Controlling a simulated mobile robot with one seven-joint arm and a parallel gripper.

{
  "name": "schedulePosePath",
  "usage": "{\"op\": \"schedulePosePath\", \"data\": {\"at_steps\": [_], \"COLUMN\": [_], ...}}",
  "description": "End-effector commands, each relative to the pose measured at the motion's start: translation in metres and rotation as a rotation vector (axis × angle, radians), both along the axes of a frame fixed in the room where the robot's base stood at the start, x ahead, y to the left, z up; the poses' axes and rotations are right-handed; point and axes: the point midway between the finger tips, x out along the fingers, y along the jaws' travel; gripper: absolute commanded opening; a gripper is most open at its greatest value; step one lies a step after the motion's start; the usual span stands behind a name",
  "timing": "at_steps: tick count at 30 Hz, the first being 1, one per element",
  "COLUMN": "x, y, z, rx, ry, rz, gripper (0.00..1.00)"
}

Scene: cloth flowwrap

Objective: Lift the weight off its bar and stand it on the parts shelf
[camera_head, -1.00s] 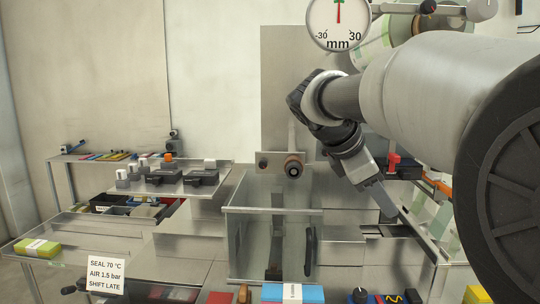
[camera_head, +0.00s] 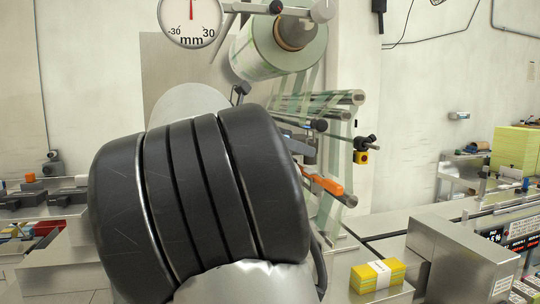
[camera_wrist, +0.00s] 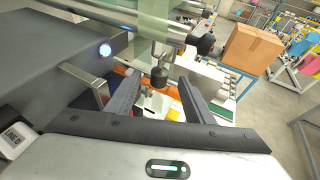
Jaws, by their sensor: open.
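In the wrist view a dark, rounded weight (camera_wrist: 160,77) hangs below a pale metal stem under a horizontal bar. My gripper (camera_wrist: 159,82) is open, with one finger on each side of the weight in the picture. The frame does not show how far in depth the weight lies from the fingertips, and no contact is visible. In the head view my large dark arm joint fills the middle and hides my gripper. I cannot pick out the weight there with certainty. A steel shelf (camera_head: 62,211) with small dark parts shows at the left edge; I cannot tell whether it is the parts shelf.
A film roll (camera_head: 278,48) and film-threaded rollers stand behind my arm. An orange handle (camera_head: 326,185) and a yellow switch box (camera_head: 361,157) are close by. A dark bar end (camera_wrist: 203,40) sits right of the weight. A yellow pack (camera_head: 377,276) lies at lower right.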

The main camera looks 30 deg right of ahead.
Motion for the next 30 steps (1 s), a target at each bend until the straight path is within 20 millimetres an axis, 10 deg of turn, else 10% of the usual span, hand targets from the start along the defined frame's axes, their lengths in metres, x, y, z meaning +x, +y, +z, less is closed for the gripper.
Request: {"op": "schedulePosePath", "data": {"at_steps": [9,23,30], "x": [0.007,0.009,0.009], "y": [-0.047,-0.058,-0.057], "z": [-0.017,-0.021,-0.021], "rx": [-0.001,0.0,0.0], "ry": [0.0,-0.001,-0.001], "rz": [-0.003,0.001,0.001], "gripper": [0.48,0.48,0.07]}}
